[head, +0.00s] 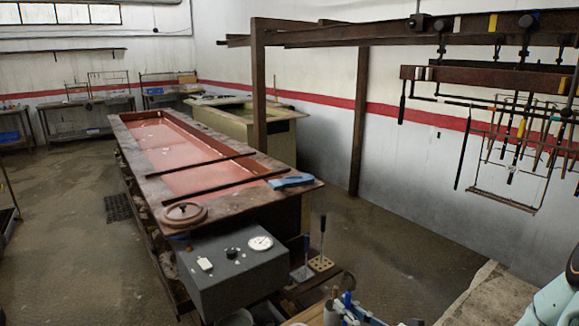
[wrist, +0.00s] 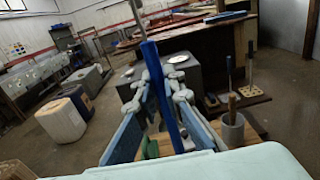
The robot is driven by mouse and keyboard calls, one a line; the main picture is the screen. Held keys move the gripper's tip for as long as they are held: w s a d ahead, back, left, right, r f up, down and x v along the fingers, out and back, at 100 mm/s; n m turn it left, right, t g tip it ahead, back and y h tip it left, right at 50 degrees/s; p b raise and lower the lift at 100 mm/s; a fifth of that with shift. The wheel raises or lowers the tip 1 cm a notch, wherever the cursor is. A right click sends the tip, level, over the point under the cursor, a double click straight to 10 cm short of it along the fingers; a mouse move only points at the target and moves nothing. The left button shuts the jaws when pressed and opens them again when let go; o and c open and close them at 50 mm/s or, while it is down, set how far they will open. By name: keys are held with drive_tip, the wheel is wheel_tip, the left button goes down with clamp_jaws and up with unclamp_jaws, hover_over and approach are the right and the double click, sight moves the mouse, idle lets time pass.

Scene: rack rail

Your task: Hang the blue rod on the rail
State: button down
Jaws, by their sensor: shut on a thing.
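In the wrist view, my gripper (wrist: 163,96) is shut on the blue rod (wrist: 155,68). The rod runs between the blue-padded fingers and leans up to the left, with a thin grey end at the top. Its lower end is hidden behind my wrist. In the head view, the dark brown rail (head: 400,36) runs along the top right on posts. Several tools and wire frames hang from it and from a lower bar (head: 500,77). Blue and grey parts (head: 348,309) show at the bottom edge there; I cannot tell clearly whether they are my gripper. The rod is not clear in that view.
A long tank (head: 130,120) with reddish liquid stands left of centre, with a grey control box (head: 232,270) at its near end. A grey cup (wrist: 232,130) holding a wooden-handled thing stands right of my gripper. Floor before the right wall (head: 400,240) looks clear.

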sight(350, 294)
drive_tip(key=shift+m+t+h, duration=0.3)
drive_tip(key=shift+m+h, duration=0.2)
drive_tip(key=r+p, duration=0.4)
drive_tip(key=shift+s+r+p, duration=0.2)
drive_tip(key=shift+r+p, duration=0.1)
drive_tip(key=shift+p, duration=0.1)
drive_tip(key=shift+r+p, duration=0.2)
drive_tip(key=shift+p, duration=0.1)
drive_tip(key=shift+d+h, duration=0.1)
drive_tip(key=shift+h, duration=0.2)
drive_tip(key=shift+f, duration=0.1)
